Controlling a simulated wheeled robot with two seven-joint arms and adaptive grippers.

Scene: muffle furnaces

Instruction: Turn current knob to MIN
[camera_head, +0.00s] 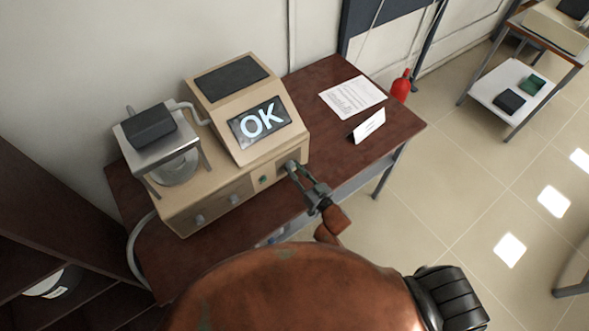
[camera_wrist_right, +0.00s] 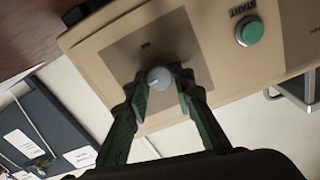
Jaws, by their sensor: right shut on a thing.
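The beige furnace control unit (camera_head: 238,130) stands on the table, its screen (camera_head: 262,122) reading "OK". The grey round current knob (camera_wrist_right: 159,78) is on a darker panel of its front in the right wrist view. A pale pointer mark shows on the knob's left side; the small print around it is too blurred to read. My right gripper (camera_head: 292,168) is at the right end of the front panel. In the right wrist view its two fingers (camera_wrist_right: 162,92) are shut on the knob, one on each side. The fingers mostly hide the knob in the head view. My left gripper is not in view.
A green START button (camera_wrist_right: 250,33) is beside the knob panel. Two other knobs (camera_head: 216,209) are further left on the front. A dark shelf (camera_head: 50,215) stands at left.

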